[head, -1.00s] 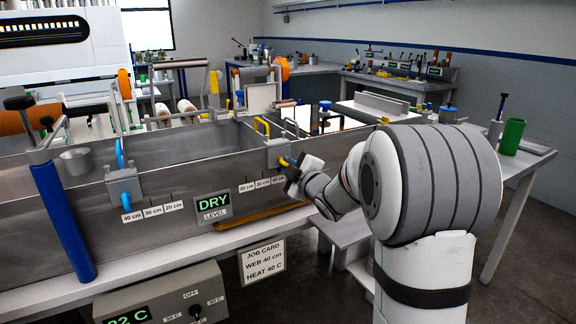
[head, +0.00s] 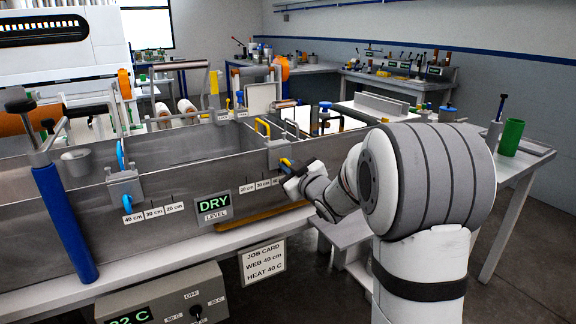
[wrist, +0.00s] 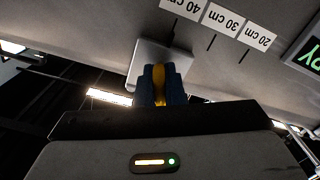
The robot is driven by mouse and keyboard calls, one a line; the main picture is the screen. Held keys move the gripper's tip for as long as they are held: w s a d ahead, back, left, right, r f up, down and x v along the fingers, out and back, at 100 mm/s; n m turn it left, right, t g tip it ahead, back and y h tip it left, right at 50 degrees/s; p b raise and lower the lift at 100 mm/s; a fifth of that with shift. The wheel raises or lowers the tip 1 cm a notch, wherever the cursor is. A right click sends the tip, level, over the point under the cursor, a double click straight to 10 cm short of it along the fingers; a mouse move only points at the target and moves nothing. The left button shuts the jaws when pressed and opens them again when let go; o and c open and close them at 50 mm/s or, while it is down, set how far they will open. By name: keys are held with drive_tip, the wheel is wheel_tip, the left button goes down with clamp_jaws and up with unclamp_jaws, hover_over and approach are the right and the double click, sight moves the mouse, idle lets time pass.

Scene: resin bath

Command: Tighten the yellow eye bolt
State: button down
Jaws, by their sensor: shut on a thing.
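The yellow eye bolt (wrist: 159,82) sits on a grey clamp block (wrist: 150,55) on the bath's outer wall. In the wrist view my gripper (wrist: 160,88) is shut with its blue-tipped fingers on either side of the eye bolt. In the head view the yellow eye bolt (head: 285,163) shows just beyond my gripper (head: 291,172), below the clamp (head: 279,156) with the yellow handle on the rim. My fingers hide part of the bolt's shape, and I cannot tell how tight it is.
A blue eye bolt (head: 127,202) sits on another clamp to the left. Level labels and a DRY display (head: 213,206) are on the bath wall. A job card (head: 263,262) reads WEB 40 cm, HEAT 40 C. A wooden strip (head: 265,217) lies along the ledge below.

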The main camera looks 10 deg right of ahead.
drive_tip(key=shift+m+p, duration=0.4)
drive_tip(key=shift+m, duration=1.2)
drive_tip(key=c, duration=1.5)
unclamp_jaws()
drive_tip(key=shift+c, duration=0.2)
drive_tip(key=v, duration=0.7)
drive_tip(key=shift+s, duration=0.35)
drive_tip(key=shift+r+m, duration=0.1)
drive_tip(key=shift+m, duration=0.2)
